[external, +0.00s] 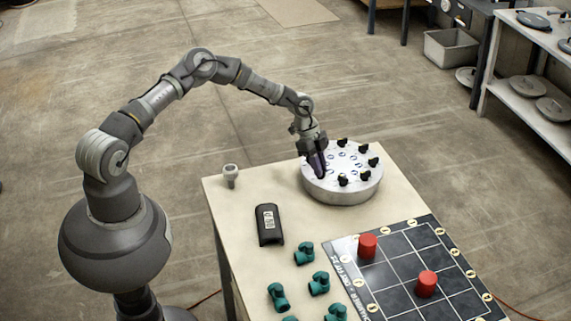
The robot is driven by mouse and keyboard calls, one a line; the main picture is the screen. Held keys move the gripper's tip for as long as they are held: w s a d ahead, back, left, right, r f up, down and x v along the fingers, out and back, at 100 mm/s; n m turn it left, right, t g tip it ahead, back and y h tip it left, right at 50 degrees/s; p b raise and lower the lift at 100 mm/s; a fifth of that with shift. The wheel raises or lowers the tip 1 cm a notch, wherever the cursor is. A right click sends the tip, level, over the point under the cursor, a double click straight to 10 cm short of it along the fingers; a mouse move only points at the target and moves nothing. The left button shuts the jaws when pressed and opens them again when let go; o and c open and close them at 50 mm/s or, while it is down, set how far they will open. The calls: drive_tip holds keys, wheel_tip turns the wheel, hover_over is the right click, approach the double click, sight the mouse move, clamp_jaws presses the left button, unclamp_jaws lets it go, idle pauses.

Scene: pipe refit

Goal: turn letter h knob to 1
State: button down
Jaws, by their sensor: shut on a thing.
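A round silver panel (338,190) stands on the near-white table, with several black knobs around its top and small blue-and-white marks inside the ring. Visible knobs include one at the back (342,141), one at the right (373,161) and one at the front (342,180). My gripper (320,174) points down at the left part of the panel's top, shut on a knob that its fingers hide. The letters are too small to read, so I cannot tell which knob is h or where any knob points.
A black handheld device (269,225) and a small grey fitting (230,175) lie left of the panel. Several teal pipe pieces (319,283) are in front. A dark grid board (400,275) carries two red cylinders (367,246).

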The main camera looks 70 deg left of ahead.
drive_tip(key=c, duration=1.2)
unclamp_jaws()
drive_tip(key=shift+o, duration=0.2)
drive_tip(key=p+v, duration=0.1)
drive_tip(key=v, duration=0.6)
drive_tip(key=shift+a+r+p, duration=0.15)
drive_tip(key=shift+r+p, duration=0.15)
drive_tip(key=shift+r, duration=0.05)
drive_tip(key=shift+r, duration=0.1)
